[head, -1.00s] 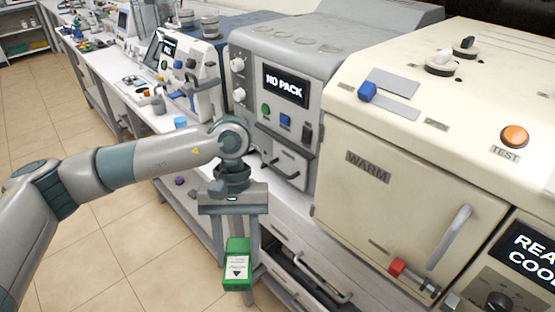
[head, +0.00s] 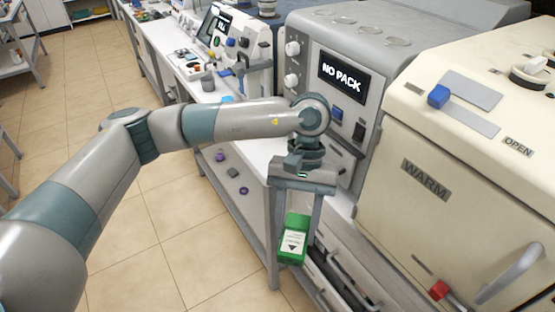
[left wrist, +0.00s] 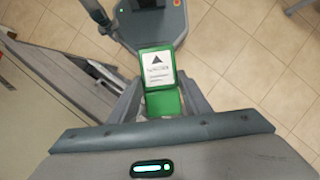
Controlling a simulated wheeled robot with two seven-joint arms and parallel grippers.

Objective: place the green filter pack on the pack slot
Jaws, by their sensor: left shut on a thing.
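The green filter pack (head: 294,239) has a white label with a black triangle. My left gripper (head: 299,232) is shut on it and holds it pointing down, in front of the bench edge. The pack (left wrist: 161,80) also shows between the fingers in the left wrist view. The grey machine (head: 335,95) behind the gripper has a screen (head: 344,77) reading "NO PACK". My left arm hides the lower left of its front. I cannot make out the pack slot. My right gripper is not in view.
A cream machine (head: 430,170) marked "WARM" stands to the right, with a grey handle (head: 512,275) and a red latch (head: 439,290). Drawer handles (head: 345,290) jut out below. Other instruments stand along the bench at the back left. The tiled floor (head: 180,230) at left is clear.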

